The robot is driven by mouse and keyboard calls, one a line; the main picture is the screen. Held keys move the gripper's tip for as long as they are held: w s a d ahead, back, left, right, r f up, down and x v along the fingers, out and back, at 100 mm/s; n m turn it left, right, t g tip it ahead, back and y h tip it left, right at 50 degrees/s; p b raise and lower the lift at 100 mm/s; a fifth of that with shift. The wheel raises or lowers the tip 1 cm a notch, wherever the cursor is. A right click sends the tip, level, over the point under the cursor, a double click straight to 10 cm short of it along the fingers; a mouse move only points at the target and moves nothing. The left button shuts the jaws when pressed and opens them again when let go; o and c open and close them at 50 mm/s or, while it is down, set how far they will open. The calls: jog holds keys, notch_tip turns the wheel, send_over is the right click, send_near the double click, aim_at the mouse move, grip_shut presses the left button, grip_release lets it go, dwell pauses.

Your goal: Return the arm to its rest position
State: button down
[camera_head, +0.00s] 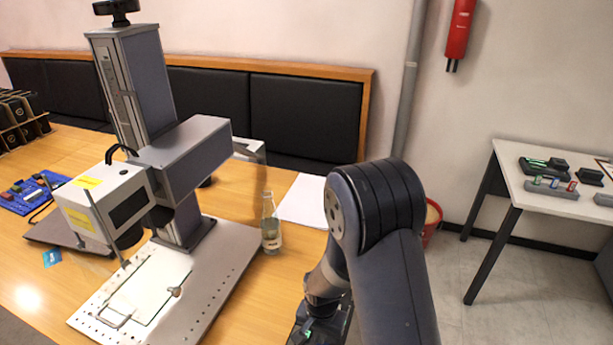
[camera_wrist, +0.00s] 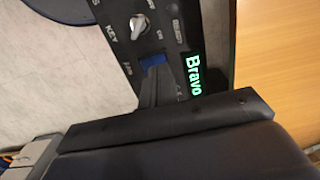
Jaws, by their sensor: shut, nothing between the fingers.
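My arm rises in the right foreground of the head view and bends down at its dark elbow toward the table's front edge. In the wrist view my gripper (camera_wrist: 158,80) is shut and empty. Its grey fingers are close to a blue switch (camera_wrist: 153,60) on a dark control panel (camera_wrist: 122,50); whether they touch it I cannot tell. The panel has a key switch (camera_wrist: 139,25) and a lit green "Bravo" label (camera_wrist: 194,75). In the head view the gripper's fingers are hard to make out beside a dark box (camera_head: 304,332) at the bottom edge.
The laser marker (camera_head: 185,160) stands on the wooden table (camera_head: 250,290) to the left. A white side table (camera_head: 545,203) with small parts stands right. A red bin (camera_head: 432,222) is behind my arm.

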jog(key=shift+f+b, duration=0.35)
jog(key=shift+f, duration=0.6)
jog(key=shift+r, duration=0.15)
jog(key=shift+r, duration=0.1)
